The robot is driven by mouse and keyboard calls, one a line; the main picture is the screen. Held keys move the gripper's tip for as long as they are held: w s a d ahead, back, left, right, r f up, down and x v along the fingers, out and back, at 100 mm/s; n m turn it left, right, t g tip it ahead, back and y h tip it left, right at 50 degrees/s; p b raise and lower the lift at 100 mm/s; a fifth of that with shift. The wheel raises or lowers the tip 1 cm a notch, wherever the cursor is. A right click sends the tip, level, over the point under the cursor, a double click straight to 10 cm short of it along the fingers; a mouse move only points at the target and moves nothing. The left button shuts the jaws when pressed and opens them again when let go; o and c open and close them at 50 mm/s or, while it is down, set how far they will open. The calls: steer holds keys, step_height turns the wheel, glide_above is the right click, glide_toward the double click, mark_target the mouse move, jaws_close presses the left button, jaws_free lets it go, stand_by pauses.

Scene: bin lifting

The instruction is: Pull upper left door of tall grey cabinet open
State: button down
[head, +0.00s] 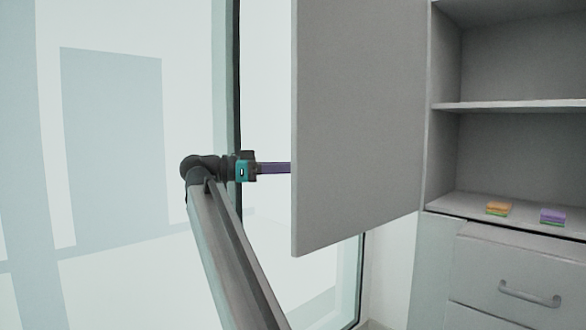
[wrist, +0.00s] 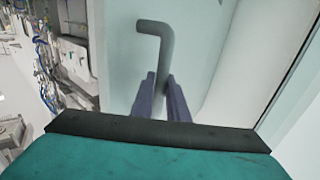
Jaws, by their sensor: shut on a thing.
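The upper left door (head: 360,110) of the tall grey cabinet (head: 436,265) stands swung wide open, its flat panel facing me in the head view. My gripper (head: 275,168) reaches in from the left behind the door's free edge, so its fingertips are hidden there. In the wrist view the door's outer face (wrist: 118,60) carries a grey bent-bar handle (wrist: 155,28). My gripper's two purple fingers (wrist: 163,95) are on either side of the handle's bar and shut on it.
The open compartment has a shelf (head: 520,104). An orange-and-green sponge (head: 498,208) and a purple-and-green sponge (head: 552,216) lie on its floor. A drawer (head: 520,270) with a bar handle is below. A glass wall with a dark frame (head: 232,80) stands close behind my gripper.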

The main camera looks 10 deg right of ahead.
steer(key=shift+d, duration=0.1)
steer(key=c, duration=1.7)
jaws_free()
steer(key=shift+w, duration=0.1)
steer(key=a, duration=0.3)
steer(key=a+p, duration=0.1)
steer(key=a, duration=0.3)
steer(key=shift+w+a, duration=0.2)
steer(key=shift+a, duration=0.1)
